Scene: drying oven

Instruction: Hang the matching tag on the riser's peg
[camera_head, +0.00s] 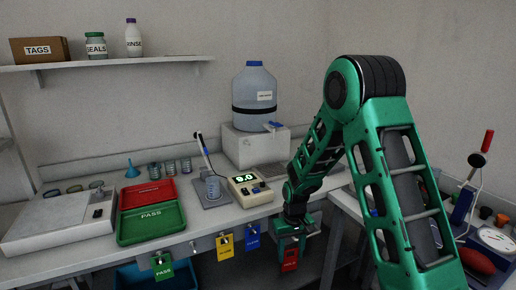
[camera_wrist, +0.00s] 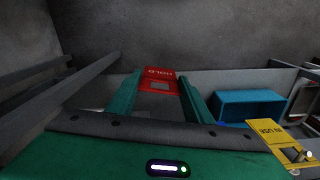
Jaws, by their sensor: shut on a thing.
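My gripper (camera_head: 289,240) points down at the bench's front edge and is shut on the red HOLD tag (camera_head: 290,261). In the wrist view the red tag (camera_wrist: 159,78) sits between the two green fingers; whether it is clear of a peg cannot be told. A green PASS tag (camera_head: 162,265), a yellow tag (camera_head: 225,246) and a blue tag (camera_head: 253,236) hang along the front edge, left of my gripper. The white riser (camera_head: 240,150) stands at the back under a large bottle (camera_head: 254,88); its peg is not clearly visible. The meter (camera_head: 249,190) reads 9.0.
A probe stand (camera_head: 204,150) rises beside the meter. A blue bin (camera_wrist: 251,108) lies below the bench. A side table with tools (camera_head: 480,236) stands right.

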